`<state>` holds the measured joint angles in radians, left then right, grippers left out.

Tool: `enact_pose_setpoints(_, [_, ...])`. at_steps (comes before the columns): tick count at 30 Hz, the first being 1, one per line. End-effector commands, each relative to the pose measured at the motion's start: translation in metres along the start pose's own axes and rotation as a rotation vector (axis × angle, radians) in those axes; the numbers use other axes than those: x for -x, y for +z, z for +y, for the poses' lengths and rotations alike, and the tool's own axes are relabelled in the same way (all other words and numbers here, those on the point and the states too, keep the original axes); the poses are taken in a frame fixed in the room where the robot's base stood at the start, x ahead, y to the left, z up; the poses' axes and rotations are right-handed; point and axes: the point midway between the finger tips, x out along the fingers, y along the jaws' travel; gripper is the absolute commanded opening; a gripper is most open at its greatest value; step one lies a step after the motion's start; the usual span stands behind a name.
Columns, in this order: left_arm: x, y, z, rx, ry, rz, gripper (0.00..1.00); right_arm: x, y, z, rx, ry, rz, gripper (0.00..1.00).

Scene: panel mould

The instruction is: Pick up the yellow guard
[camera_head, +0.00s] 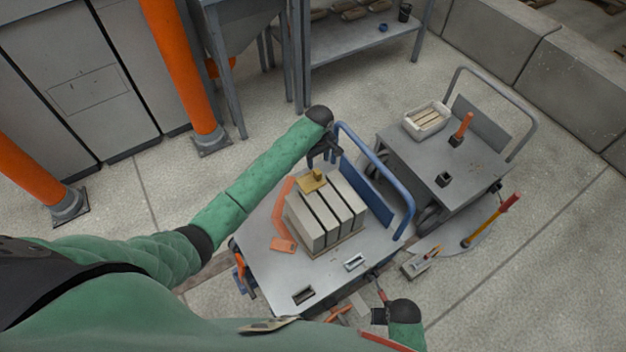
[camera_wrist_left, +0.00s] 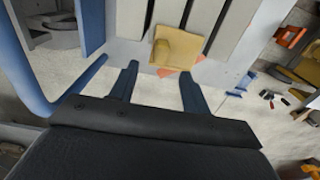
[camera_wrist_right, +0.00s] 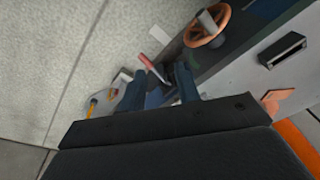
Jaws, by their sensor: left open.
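The yellow guard (camera_head: 312,180) is a small plate with a raised block on it. It sits on the left end of a stack of grey slabs (camera_head: 348,198) on the blue-railed trolley. My left gripper (camera_head: 325,155) is above and just behind the guard, apart from it. In the left wrist view the guard (camera_wrist_left: 178,46) lies beyond the open, empty fingers (camera_wrist_left: 158,72), slightly right of their middle. My right gripper (camera_wrist_right: 158,74) has its fingers apart, low beside the trolley's front edge; in the head view its fingers are hard to make out.
The trolley top (camera_head: 270,263) has free room in front of the slabs. Its blue rail (camera_head: 385,165) rises behind and right of them. An orange flat piece (camera_head: 283,244) lies left of the slabs. A second grey cart (camera_head: 450,165) stands at the right.

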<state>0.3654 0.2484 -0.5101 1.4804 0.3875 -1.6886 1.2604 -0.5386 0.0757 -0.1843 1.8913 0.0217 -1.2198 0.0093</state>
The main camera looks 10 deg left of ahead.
Motion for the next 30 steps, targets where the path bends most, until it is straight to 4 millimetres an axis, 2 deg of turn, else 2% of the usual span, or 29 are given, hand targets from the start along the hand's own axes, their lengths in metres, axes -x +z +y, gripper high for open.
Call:
enact_pose_setpoints(6, [-0.019,0.001,0.000,0.000,-0.001,0.000,0.47,-0.014,0.006,0.002,0.000,0.003,-0.003,0.32])
enact_pose_setpoints(11, [-0.028,0.001,-0.001,-0.001,-0.001,0.000,0.47,-0.025,0.011,0.004,0.000,0.005,-0.005,0.32])
enact_pose_setpoints(19, [-0.052,0.002,-0.002,-0.001,-0.001,0.000,0.47,-0.062,0.033,0.012,0.000,0.013,-0.010,0.32])
enact_pose_setpoints(21, [-0.062,0.003,-0.001,-0.001,-0.002,0.000,0.47,-0.068,0.033,0.013,0.001,0.014,-0.006,0.32])
enact_pose_setpoints(25, [-0.072,0.003,-0.001,-0.002,-0.001,0.000,0.47,-0.074,0.034,0.014,0.001,0.016,-0.002,0.32])
enact_pose_setpoints(30, [-0.075,0.003,-0.001,-0.002,0.001,0.001,0.47,-0.076,0.034,0.014,0.002,0.016,-0.001,0.32])
